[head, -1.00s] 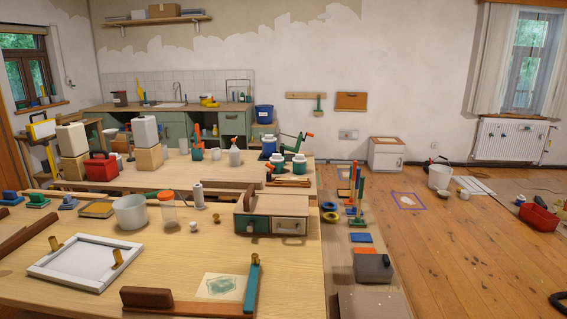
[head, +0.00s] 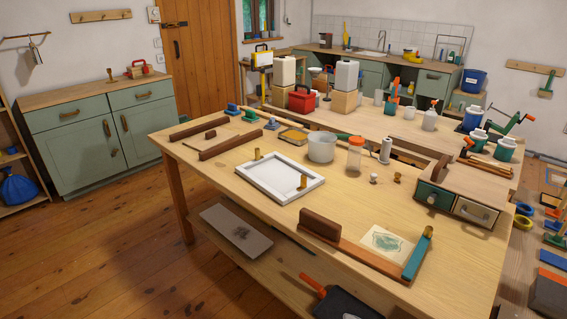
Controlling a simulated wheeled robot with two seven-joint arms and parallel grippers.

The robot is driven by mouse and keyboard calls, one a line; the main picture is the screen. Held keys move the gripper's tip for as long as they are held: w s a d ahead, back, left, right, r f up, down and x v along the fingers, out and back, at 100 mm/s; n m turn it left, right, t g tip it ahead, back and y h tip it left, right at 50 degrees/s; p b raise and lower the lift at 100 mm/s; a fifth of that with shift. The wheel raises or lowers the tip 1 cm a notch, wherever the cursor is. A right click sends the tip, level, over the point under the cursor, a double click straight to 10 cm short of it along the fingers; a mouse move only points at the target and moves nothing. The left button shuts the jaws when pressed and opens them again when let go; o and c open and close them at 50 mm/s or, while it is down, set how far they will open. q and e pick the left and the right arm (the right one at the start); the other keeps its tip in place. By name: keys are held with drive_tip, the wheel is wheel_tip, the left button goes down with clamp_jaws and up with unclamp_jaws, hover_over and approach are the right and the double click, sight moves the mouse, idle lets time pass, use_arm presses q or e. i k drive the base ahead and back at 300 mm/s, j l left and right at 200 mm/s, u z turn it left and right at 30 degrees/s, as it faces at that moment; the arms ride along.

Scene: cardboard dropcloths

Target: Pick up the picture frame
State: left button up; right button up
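The picture frame (head: 266,197), white with a pale grey panel, lies flat on the near wooden table, left of the middle of the head view. One brass-coloured piece stands at its far left edge and another at its right side. Neither of my grippers shows in the head view.
The near table (head: 215,172) also holds a white pot (head: 321,147), an orange-lidded jar (head: 355,154), a wooden drawer box (head: 462,190) and a brown-and-teal corner piece (head: 365,258) by a printed sheet (head: 386,242). Wooden floor (head: 90,250) is clear at the left.

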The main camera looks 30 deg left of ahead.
sight(278, 175)
drive_tip(key=u, duration=1.05)
